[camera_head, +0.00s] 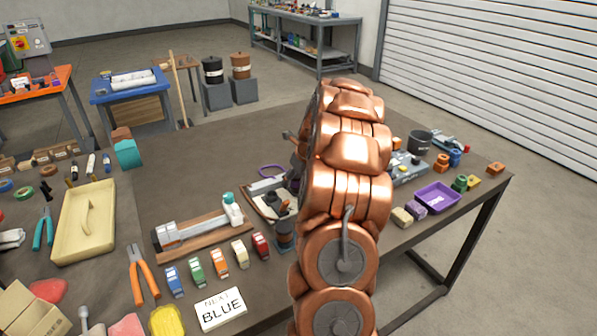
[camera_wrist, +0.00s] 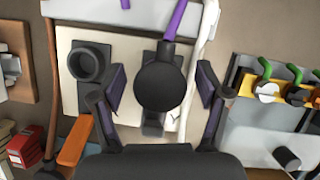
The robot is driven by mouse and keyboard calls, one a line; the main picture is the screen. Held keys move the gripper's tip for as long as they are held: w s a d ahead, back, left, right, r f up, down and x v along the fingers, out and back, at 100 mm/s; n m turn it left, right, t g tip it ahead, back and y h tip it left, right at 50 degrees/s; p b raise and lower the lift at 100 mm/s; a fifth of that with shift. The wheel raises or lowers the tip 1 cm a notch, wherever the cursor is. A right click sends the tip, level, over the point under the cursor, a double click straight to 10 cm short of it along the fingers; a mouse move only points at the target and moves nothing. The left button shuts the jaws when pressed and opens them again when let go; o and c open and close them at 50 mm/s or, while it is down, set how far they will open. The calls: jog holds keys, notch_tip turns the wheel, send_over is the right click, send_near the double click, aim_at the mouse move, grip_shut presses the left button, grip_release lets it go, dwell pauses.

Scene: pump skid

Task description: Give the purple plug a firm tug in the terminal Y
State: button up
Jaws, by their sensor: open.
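In the wrist view a round black plug head (camera_wrist: 163,86) with a purple lead (camera_wrist: 175,20) stands over a cream board. My gripper (camera_wrist: 161,78) is open, with one finger on each side of the plug head and gaps showing on both sides. The plug's lower end and the terminal under it are mostly hidden by the head. A second black round socket (camera_wrist: 88,64) sits to the left on the board, with no lead in it.
A grey block (camera_wrist: 262,125) with green, orange and yellow connectors is right of the board. A pale cable (camera_wrist: 203,45) runs close by my right finger.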

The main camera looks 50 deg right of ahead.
jog(key=shift+f, duration=0.1)
jog(key=c, duration=1.3)
jog(key=shift+o, duration=0.2)
